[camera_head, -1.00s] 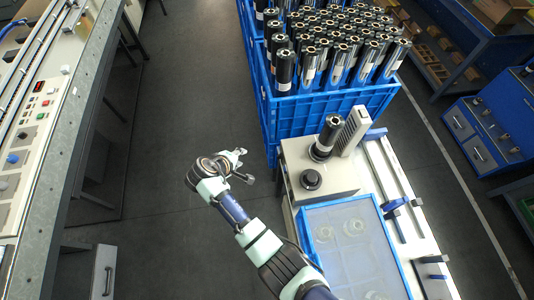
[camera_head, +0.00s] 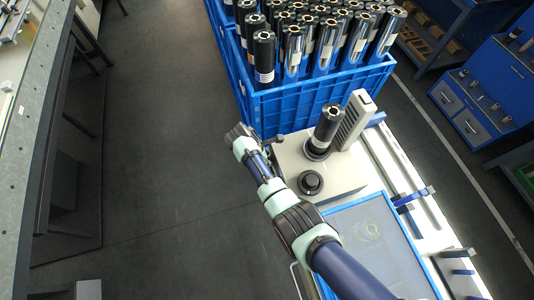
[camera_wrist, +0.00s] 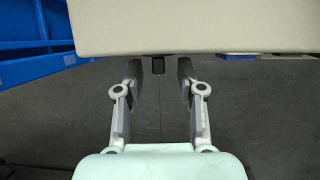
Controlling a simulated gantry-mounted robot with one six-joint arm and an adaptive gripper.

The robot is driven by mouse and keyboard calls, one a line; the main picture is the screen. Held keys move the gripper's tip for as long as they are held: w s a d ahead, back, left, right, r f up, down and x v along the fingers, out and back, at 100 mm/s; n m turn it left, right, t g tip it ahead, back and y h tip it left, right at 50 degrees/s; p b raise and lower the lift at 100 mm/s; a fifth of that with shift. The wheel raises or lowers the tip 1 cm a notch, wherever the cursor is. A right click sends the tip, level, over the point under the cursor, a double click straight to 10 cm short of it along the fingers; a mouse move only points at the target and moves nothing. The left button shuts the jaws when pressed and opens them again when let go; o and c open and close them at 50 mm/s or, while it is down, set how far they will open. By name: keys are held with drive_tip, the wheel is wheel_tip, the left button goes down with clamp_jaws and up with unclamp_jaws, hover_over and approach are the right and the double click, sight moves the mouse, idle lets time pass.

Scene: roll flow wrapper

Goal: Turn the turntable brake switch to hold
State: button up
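A beige box (camera_head: 312,168) on the workbench carries a dark roll (camera_head: 327,124) standing upright and a round black knob (camera_head: 310,182) on top. In the wrist view the box's pale face (camera_wrist: 190,25) fills the top. A small dark block (camera_wrist: 158,65), possibly the brake switch, shows at its lower edge, and its setting cannot be read. My gripper (camera_wrist: 159,75) is open and empty, with its two fingers on either side of that block. No contact shows. In the head view my gripper (camera_head: 270,142) is at the box's left side, partly hidden by my wrist.
Blue crates (camera_head: 310,103) full of dark rolls stand just behind the box; a blue crate edge also shows in the wrist view (camera_wrist: 50,70). A blue-framed tray (camera_head: 370,238) lies in front of it. Open floor (camera_head: 165,150) is to the left.

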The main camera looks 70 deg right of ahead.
drive_tip(key=shift+s+d+f, duration=0.1)
drive_tip(key=shift+f, duration=0.25)
clamp_jaws()
